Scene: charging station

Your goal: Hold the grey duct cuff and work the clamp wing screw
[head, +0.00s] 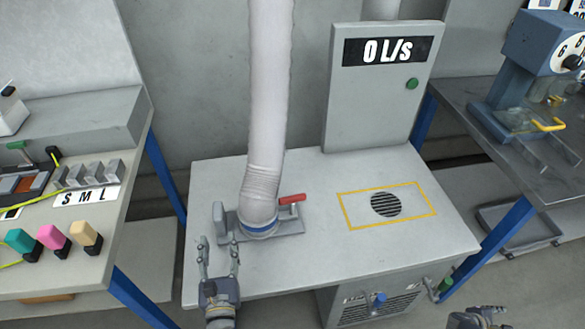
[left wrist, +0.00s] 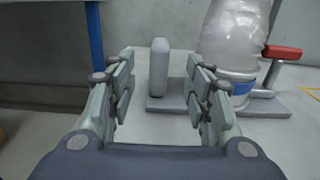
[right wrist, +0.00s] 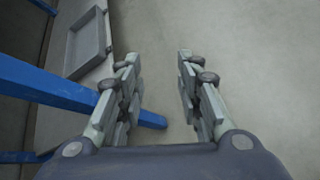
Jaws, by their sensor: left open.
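A pale grey duct (head: 268,90) hangs down to a ribbed lower end (head: 259,190) with a blue band (head: 261,229). It stands on a grey base plate (head: 288,238) on the bench, with a grey upright block (head: 219,221) at its left and a red handle (head: 292,199) at its right. My left gripper (head: 218,252) is open and empty in front of the plate; the left wrist view shows the block (left wrist: 159,67) between its fingers but farther off. My right gripper (right wrist: 157,65) is open and empty above the floor, only partly in the head view. I cannot make out a wing screw.
Behind stands a panel reading 0 L/s (head: 381,90). A blue knob (head: 379,299) sits on the bench front. Other tables flank the bench; a grey tray (right wrist: 87,43) lies low at right.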

